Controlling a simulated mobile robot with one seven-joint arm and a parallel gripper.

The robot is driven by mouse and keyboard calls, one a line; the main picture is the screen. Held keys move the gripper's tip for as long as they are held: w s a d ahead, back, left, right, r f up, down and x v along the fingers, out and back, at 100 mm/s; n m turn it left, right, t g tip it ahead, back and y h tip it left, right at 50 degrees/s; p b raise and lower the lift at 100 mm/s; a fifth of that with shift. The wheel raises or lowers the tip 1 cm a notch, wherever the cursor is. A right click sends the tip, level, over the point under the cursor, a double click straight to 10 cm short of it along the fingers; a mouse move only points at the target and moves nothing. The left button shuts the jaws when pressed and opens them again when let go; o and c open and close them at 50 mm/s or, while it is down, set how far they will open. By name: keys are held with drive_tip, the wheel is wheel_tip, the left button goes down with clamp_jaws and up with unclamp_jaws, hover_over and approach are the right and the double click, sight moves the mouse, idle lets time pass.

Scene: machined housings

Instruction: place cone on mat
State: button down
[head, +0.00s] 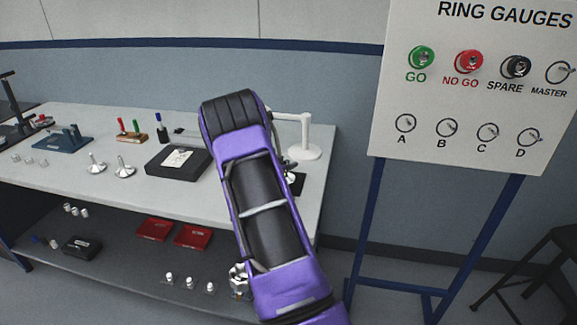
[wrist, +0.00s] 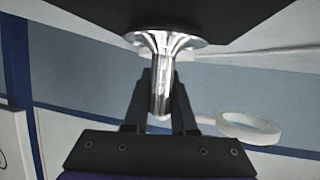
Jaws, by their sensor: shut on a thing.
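The cone (wrist: 162,65) is a shiny silver piece with a round stem and a wide flared flange. In the wrist view my gripper (wrist: 160,84) is shut on its stem, one finger on each side. The flange is against or very close to a dark flat surface that looks like the mat (wrist: 230,18); I cannot tell if they touch. In the head view the dark mat (head: 299,186) shows at the table's right end, partly behind my arm. A bit of the silver cone (head: 290,178) shows over it.
Two similar silver pieces (head: 123,169) stand on the table (head: 60,180). A black tray (head: 172,165) lies left of my arm. A white stand (head: 306,140) is close behind the mat. Red boxes (head: 192,236) and small metal parts are on the lower shelf.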

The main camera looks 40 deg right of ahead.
drive_tip(key=shift+r, duration=0.15)
drive_tip(key=shift+f, duration=0.3)
drive_tip(key=c, duration=0.7)
unclamp_jaws()
drive_tip(key=shift+r, duration=0.1)
drive_tip(key=shift+r, duration=0.15)
drive_tip(key=shift+s+a+r, duration=0.1)
drive_tip(key=shift+a, duration=0.15)
drive_tip(key=v, duration=1.1)
drive_tip(key=shift+s+a+p, duration=0.2)
drive_tip(key=shift+s+p, duration=0.05)
drive_tip(key=shift+p, duration=0.05)
drive_tip(key=shift+r, duration=0.1)
